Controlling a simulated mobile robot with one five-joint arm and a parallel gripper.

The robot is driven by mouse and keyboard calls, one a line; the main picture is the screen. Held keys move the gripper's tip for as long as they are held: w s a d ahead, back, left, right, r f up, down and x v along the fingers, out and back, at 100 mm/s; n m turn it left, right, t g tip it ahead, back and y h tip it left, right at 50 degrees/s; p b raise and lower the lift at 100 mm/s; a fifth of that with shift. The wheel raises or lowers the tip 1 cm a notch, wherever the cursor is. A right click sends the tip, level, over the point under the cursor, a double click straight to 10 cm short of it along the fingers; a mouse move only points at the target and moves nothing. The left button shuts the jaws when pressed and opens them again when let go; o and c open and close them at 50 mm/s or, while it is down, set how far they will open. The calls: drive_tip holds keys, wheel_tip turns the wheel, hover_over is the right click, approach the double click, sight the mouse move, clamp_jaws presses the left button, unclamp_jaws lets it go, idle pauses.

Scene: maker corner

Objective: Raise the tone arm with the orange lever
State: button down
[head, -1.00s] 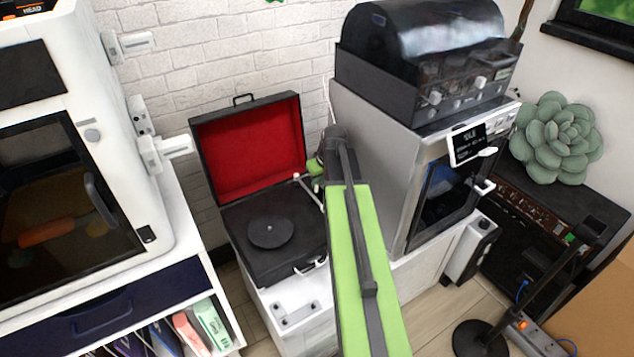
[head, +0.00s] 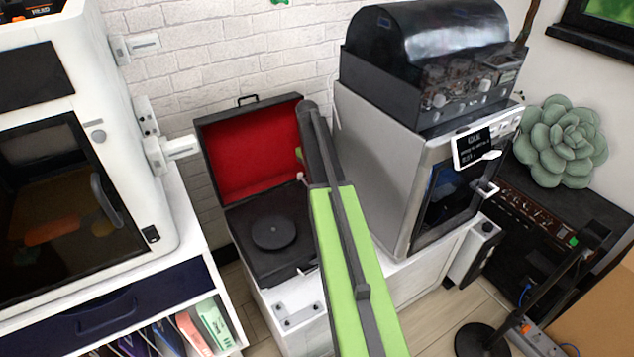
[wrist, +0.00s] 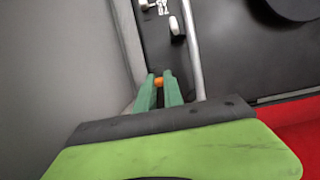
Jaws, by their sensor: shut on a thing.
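The record player (head: 245,268) stands open in the head view, its red-lined lid up behind its dark deck. In the wrist view the orange lever (wrist: 158,83) is a small orange tip between the green fingers of my gripper (wrist: 160,77), which are shut on it. The silver tone arm (wrist: 193,45) runs along the deck just right of the fingers. I cannot tell whether it is raised. The black platter (head: 273,232) is bare in the head view. My arm hides the fingertips and most of the tone arm there.
A silver machine (head: 385,165) with a dark-domed unit (head: 425,50) on top stands close right of the record player. A white 3D-printer-like cabinet (head: 140,200) stands to the left. The red lid lining (wrist: 295,125) lies close right of my gripper in the wrist view.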

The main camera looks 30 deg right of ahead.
drive_tip(key=shift+w, duration=0.1)
idle(0.3)
drive_tip(key=c, duration=1.4)
unclamp_jaws()
drive_tip(key=shift+c, duration=0.2)
drive_tip(key=p+v, duration=0.7)
drive_tip(key=v, duration=0.1)
